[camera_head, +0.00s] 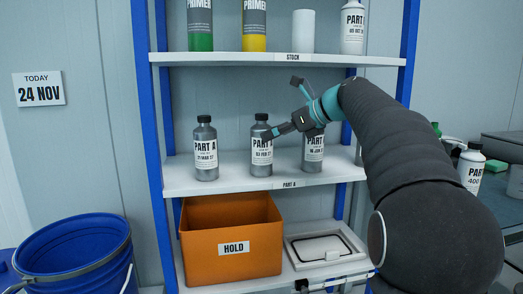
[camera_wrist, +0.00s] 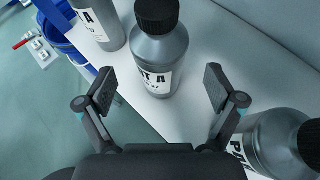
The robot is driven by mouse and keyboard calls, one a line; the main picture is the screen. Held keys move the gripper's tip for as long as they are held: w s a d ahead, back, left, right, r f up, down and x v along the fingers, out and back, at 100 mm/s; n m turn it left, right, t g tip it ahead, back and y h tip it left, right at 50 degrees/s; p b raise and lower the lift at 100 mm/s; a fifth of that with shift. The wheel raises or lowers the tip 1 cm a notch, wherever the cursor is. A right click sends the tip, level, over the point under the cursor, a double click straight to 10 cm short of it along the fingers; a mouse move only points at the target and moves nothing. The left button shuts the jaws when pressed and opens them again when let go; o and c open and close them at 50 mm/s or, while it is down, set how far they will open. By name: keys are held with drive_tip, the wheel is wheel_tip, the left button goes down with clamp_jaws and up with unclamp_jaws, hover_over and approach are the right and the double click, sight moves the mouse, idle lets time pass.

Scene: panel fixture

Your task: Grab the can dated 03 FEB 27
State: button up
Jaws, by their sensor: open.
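The can dated 03 FEB 27 (camera_head: 262,157) is a grey bottle with a black cap and a white PART A label, upright in the middle of the PART A shelf. It also shows in the wrist view (camera_wrist: 165,50), ahead of and between my fingers. My gripper (camera_head: 283,108) is open and empty; in the wrist view (camera_wrist: 160,88) both fingers are spread, apart from the can. In the head view one finger overlaps the can's upper right side. Similar cans stand left, dated 21 MAR 27 (camera_head: 205,155), and right (camera_head: 314,158), its date hard to read and its top hidden.
The right-hand can is close beside my right finger in the wrist view (camera_wrist: 270,140). A STOCK shelf (camera_head: 225,58) with containers is above. An orange HOLD bin (camera_head: 215,262) and a white tray (camera_head: 325,247) are below. A blue bucket (camera_head: 70,262) stands left.

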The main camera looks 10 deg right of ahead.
drive_tip(key=shift+x, duration=2.6)
drive_tip(key=shift+r, duration=0.15)
drive_tip(key=c, duration=1.4)
drive_tip(key=shift+c, duration=1.3)
drive_tip(key=shift+r, duration=0.15)
